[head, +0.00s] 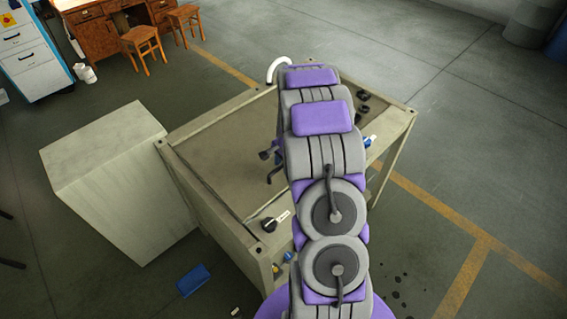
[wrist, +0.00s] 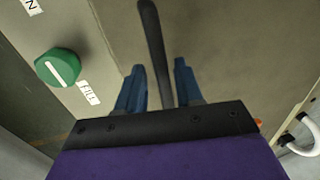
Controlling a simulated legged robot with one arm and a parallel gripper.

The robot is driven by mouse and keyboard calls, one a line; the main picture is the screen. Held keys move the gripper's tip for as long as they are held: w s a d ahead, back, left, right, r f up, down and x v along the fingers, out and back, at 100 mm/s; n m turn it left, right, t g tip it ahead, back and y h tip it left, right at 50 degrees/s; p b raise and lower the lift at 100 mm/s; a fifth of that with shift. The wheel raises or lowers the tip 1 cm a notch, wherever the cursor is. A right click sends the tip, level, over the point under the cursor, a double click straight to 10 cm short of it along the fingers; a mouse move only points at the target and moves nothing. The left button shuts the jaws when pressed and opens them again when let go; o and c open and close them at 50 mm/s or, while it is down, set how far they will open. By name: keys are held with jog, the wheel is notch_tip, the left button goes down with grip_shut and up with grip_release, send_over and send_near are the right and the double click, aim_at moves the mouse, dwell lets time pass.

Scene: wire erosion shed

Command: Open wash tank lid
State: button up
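The wash tank (head: 212,212) is a beige, box-shaped tank below my arm in the head view. Its flat grey-brown lid (head: 215,160) lies level in the top frame, closed. A dark bent handle (head: 274,175) shows on the lid, partly covered by my arm. In the wrist view a dark handle bar (wrist: 152,35) runs down from the top edge between my gripper's blue fingers. My gripper (wrist: 159,67) is open, with its fingers apart on either side of the bar. I cannot tell whether either finger touches it.
A green knob (wrist: 58,68) with a FILL label sits left of my fingers. A black knob (head: 268,224) is on the tank's near rim, and a white pipe (head: 278,68) at its far edge. A pale cabinet (head: 110,170) stands left; the floor right is open.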

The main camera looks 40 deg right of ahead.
jog(key=shift+a+r, duration=0.2)
jog(key=shift+a, duration=0.65)
jog(key=c, duration=0.3)
jog(key=shift+a+r, duration=0.15)
jog(key=shift+a, duration=0.15)
jog(key=c, duration=0.3)
jog(key=shift+d, duration=0.5)
grip_shut()
jog(key=shift+w+r, duration=0.1)
